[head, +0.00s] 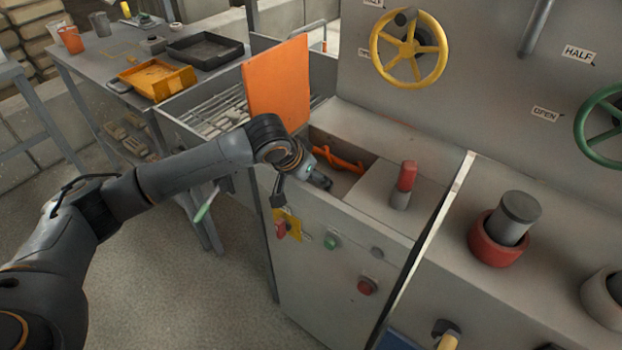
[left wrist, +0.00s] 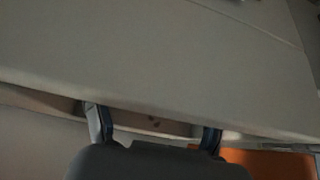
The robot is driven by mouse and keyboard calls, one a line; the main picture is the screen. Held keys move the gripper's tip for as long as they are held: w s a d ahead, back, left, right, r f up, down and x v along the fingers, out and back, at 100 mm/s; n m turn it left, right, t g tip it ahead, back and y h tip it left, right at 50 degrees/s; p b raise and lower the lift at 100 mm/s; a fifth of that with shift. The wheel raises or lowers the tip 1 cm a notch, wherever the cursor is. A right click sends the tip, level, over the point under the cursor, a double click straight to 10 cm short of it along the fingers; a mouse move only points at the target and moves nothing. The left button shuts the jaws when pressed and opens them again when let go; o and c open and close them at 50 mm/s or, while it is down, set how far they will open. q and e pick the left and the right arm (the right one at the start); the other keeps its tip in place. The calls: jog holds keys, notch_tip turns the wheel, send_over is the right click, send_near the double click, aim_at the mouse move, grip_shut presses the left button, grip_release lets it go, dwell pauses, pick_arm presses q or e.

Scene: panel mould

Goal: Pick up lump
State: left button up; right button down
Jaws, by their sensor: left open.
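My left gripper (head: 320,183) is at the front edge of an open recess (head: 342,181) in the grey machine, in the head view. In the left wrist view its two dark fingers (left wrist: 155,131) are spread apart, with nothing clearly held between them. A few small brown specks (left wrist: 154,121) show in the narrow recess between the fingertips; I cannot tell whether they are the lump. An orange twisted part (head: 340,160) lies across the recess in the head view. My gripper and the recess's front wall hide part of its inside. My right gripper is not in view.
An upright orange panel (head: 277,84) stands left of the recess, beside a wire rack (head: 217,112). A red-topped post (head: 404,184) stands on the deck to the right. Buttons and a yellow tag line the front.

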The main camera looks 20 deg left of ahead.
pick_arm(q)
jog(key=c, duration=1.3)
jog(key=shift+r, duration=0.15)
